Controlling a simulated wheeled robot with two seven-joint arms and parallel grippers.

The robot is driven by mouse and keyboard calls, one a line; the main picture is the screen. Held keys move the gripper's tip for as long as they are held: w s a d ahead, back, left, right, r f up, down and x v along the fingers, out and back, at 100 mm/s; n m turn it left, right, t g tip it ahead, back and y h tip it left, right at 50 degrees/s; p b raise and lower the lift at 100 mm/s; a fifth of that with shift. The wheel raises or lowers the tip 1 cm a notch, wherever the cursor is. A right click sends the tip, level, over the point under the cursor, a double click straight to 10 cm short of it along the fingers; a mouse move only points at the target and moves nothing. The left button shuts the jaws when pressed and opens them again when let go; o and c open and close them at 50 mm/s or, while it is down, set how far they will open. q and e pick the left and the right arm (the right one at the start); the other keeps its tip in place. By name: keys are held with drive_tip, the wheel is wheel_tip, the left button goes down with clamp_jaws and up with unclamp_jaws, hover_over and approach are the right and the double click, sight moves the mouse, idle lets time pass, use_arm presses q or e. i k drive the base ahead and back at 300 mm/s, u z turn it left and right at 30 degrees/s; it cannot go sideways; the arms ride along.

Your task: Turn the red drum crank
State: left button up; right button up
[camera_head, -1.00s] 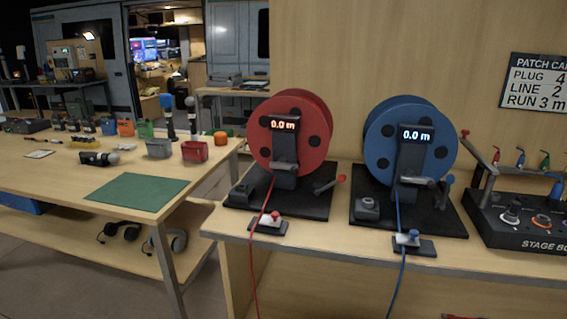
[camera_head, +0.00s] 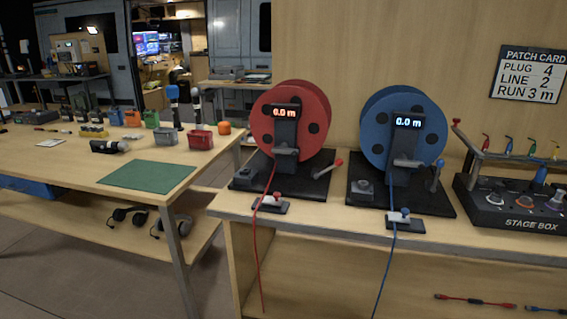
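The red drum (camera_head: 290,95) stands upright on a black base at the back of the right-hand bench, and its display reads 0.0 m. Its crank (camera_head: 328,169) sticks out at the drum's lower right and ends in a red knob (camera_head: 339,162). A red cable (camera_head: 257,250) runs from the drum past a small red-topped clamp (camera_head: 271,204) and hangs over the bench's front edge. Neither of my grippers is in view.
The blue drum (camera_head: 378,140) stands just right of the red one, also reading 0.0 m. A stage box (camera_head: 512,208) sits at the far right under a patch card (camera_head: 530,75). A left table (camera_head: 60,160) holds a green mat (camera_head: 148,176) and several items.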

sight(282, 149)
drive_tip(key=k, duration=0.95)
drive_tip(key=z, duration=1)
drive_tip(key=i, duration=1.75)
drive_tip(key=u, duration=0.65)
